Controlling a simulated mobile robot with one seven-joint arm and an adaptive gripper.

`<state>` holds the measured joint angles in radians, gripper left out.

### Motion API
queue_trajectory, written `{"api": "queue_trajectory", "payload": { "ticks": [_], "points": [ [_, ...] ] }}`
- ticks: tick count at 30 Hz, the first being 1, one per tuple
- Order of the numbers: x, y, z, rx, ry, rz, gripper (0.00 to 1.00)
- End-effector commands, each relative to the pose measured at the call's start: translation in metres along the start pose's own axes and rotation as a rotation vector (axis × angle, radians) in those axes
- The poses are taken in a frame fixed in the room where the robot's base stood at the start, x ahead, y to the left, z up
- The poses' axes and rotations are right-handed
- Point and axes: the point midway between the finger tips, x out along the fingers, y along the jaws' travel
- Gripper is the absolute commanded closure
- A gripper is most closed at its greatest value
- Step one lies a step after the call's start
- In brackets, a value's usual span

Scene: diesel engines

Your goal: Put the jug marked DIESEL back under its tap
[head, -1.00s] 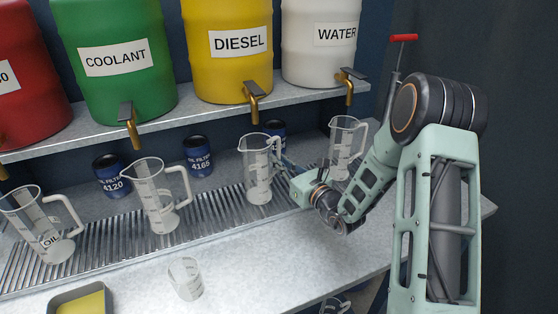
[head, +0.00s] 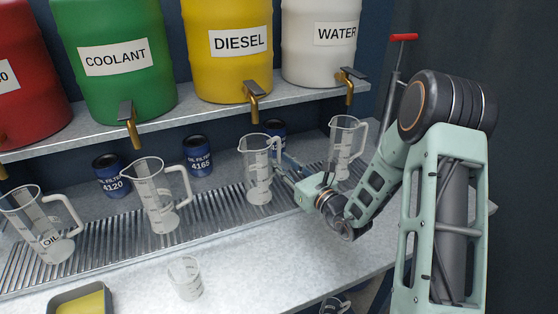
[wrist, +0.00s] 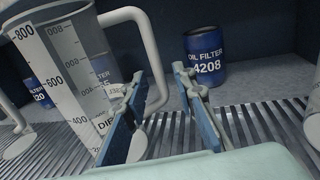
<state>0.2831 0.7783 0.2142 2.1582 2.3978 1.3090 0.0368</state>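The DIESEL jug (head: 257,181) is a clear measuring jug standing upright on the ribbed drip grate, below the brass tap (head: 252,99) of the yellow DIESEL drum (head: 226,52). In the wrist view the jug (wrist: 62,70) is at the left, its label partly hidden by a finger, its handle curving toward my gripper. My gripper (head: 288,170) is just right of the jug. In the wrist view my gripper (wrist: 165,105) has its blue fingers apart with nothing between them. The left finger overlaps the handle's lower part in the picture; I cannot tell whether they touch.
Other jugs stand on the grate (head: 100,238): one left (head: 160,205), one far left (head: 42,232), one right under the WATER tap (head: 343,150). Oil filter cans stand behind, including 4208 (wrist: 205,55). A small beaker (head: 185,278) and a yellow-filled tray (head: 80,302) are in front.

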Motion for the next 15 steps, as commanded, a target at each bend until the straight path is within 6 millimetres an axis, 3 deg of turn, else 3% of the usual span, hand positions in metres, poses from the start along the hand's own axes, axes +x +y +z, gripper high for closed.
{"api": "queue_trajectory", "payload": {
  "ticks": [9, 15],
  "points": [
    [-0.07, -0.001, -0.001, 0.0, 0.002, -0.004, 0.75],
    [-0.095, -0.001, 0.0, -0.001, 0.0, -0.002, 0.75]
  ]
}}
